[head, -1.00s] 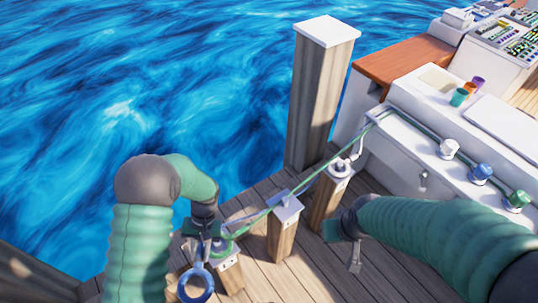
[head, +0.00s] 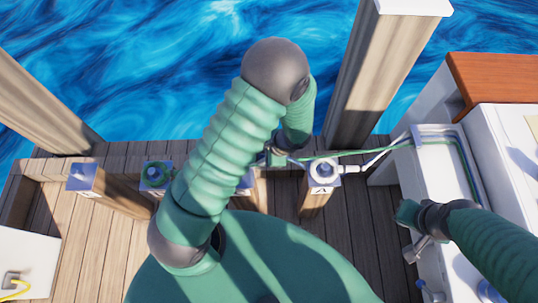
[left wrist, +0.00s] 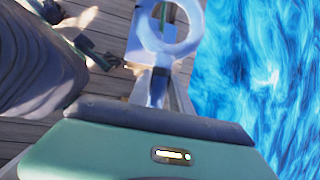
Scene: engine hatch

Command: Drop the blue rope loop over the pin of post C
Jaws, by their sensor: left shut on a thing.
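In the left wrist view my left gripper (left wrist: 158,88) is shut on a loop (left wrist: 197,22) that looks pale blue-grey in the light. Its ring reaches past the fingertips, over a light post top whose letter I cannot read.
A pale loop sits on post A. A green loop (head: 157,176) sits on a post further left, and a bare-pinned post (head: 83,177) stands at the far left. A green rope (head: 360,151) runs to the white boat (head: 433,185). A tall piling (head: 375,75) rises behind post A.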

